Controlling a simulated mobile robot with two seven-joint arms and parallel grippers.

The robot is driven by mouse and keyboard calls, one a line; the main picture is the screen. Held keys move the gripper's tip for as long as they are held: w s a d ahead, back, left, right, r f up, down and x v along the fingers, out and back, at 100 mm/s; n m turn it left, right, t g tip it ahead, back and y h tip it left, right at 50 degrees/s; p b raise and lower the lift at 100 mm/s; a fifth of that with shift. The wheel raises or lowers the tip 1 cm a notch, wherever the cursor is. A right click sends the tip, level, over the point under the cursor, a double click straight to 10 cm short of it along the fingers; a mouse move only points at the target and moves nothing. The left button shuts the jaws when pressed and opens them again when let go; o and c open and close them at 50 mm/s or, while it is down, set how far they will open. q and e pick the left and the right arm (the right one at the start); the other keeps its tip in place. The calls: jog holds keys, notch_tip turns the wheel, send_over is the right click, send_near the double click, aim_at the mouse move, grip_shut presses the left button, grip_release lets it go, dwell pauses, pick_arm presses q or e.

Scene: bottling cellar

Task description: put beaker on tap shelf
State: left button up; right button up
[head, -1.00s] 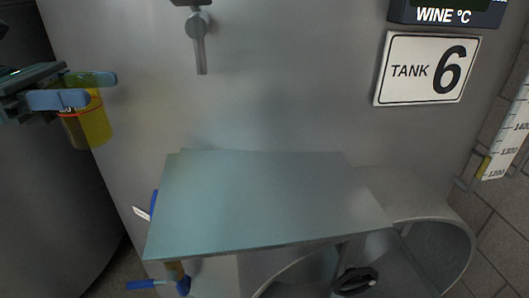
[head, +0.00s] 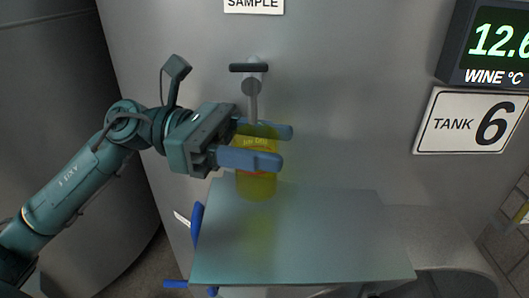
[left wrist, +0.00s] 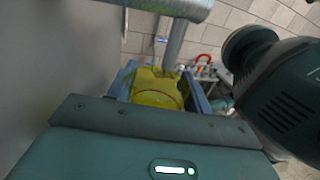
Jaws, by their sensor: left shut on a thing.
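The beaker (head: 257,184) is yellow and see-through, with red markings. My left gripper (head: 266,146) is shut on it, one blue finger on each side. The beaker is upright under the sample tap (head: 252,86), its lower part over the back left of the tap shelf (head: 320,235). I cannot tell whether its bottom touches the shelf. In the left wrist view the beaker (left wrist: 158,88) sits between the fingers, with the tap's pipe (left wrist: 174,45) close beyond it. The shelf is a flat, bare, pale green-grey plate. My right gripper is not in view.
The tank wall stands right behind the shelf, with a "TANK 6" sign (head: 474,121) and a wine temperature display (head: 489,45) at right. A blue-handled valve (head: 197,222) is at the shelf's left edge. The shelf's middle and right are clear.

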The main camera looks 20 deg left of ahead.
aim_at(258, 186)
pick_arm(q)
notch_tip(258, 186, down, 3)
jog(key=shift+p, duration=0.3)
jog(key=shift+f, duration=0.25)
jog(key=shift+f+b, duration=0.25)
jog(key=shift+b, duration=0.05)
jog(key=o, duration=0.7)
jog(key=shift+r, duration=0.1)
jog(key=o, duration=0.4)
jog(key=shift+c, duration=0.2)
